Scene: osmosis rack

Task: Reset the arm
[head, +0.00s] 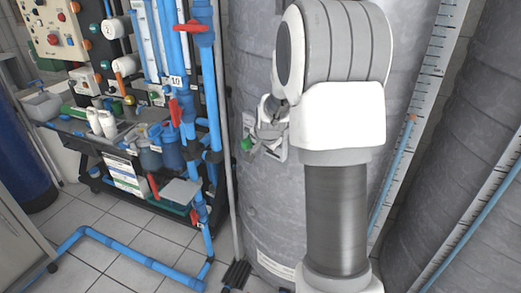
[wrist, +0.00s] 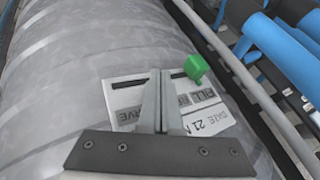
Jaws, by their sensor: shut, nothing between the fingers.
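My gripper (wrist: 162,102) is shut and empty in the wrist view, its two fingers together in front of a printed label plate (wrist: 205,117) on a grey tank (wrist: 60,75). A green knob or handle (wrist: 197,68) sits just right of the fingertips, apart from them. In the head view my gripper (head: 259,137) is partly hidden by my own arm, close to the same grey tank (head: 250,60). The green piece (head: 246,144) shows at its left. I cannot tell whether the fingers touch the plate.
An equipment rack with blue pipes (head: 160,45) and red valve handles (head: 193,27) stands left of the tank. A blue pipe (head: 130,257) runs low over the tiled floor (head: 150,245). A second tank (head: 480,130) and a measuring scale (head: 425,90) are at the right.

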